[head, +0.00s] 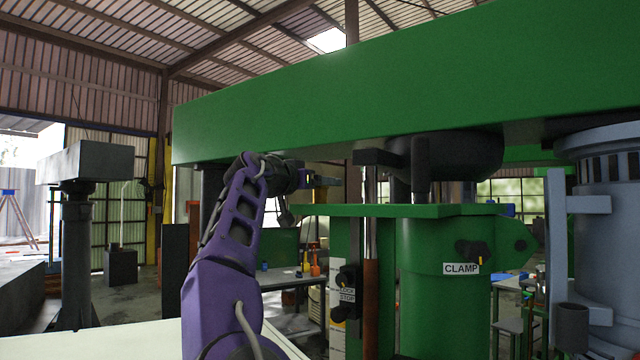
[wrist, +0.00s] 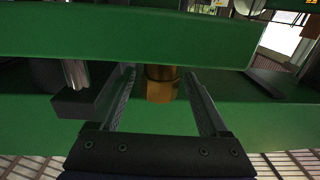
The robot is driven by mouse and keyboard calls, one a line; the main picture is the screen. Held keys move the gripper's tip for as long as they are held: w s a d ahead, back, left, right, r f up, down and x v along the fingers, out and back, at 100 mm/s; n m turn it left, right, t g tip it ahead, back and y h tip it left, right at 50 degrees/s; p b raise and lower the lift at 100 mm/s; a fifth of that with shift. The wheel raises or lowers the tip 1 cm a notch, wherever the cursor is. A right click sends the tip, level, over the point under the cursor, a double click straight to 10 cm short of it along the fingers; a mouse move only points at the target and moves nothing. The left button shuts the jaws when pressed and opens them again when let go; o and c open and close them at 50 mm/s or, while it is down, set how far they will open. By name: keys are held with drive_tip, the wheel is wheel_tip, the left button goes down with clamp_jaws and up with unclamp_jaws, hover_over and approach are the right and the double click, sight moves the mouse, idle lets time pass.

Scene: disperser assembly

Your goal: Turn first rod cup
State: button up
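A brass-coloured cylindrical cup (wrist: 160,90), which looks like the rod cup, sits between the fingers of my gripper (wrist: 161,80) in the wrist view. The fingers are apart, with a gap on each side of the cup. A darker band crosses the cup, and its far end is partly hidden by a green beam edge. In the head view my gripper (head: 318,182) is under the big green beam (head: 420,85), left of a shiny vertical rod (head: 370,190). I cannot make out the cup clearly there.
A dark block (head: 377,157) sits at the rod's top. The green machine body (head: 440,290) with a CLAMP label (head: 461,268) stands right of my arm. A grey-blue motor housing (head: 608,220) is at far right. A workbench (head: 285,279) stands behind.

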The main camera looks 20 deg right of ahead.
drive_tip(key=shift+s+a+f+b, duration=0.1)
drive_tip(key=shift+s+a+b, duration=0.2)
drive_tip(key=shift+a+b, duration=0.1)
drive_tip(key=b+v, duration=0.5)
drive_tip(key=v, duration=1.1)
drive_tip(key=shift+s, duration=0.25)
drive_tip(key=shift+a, duration=0.15)
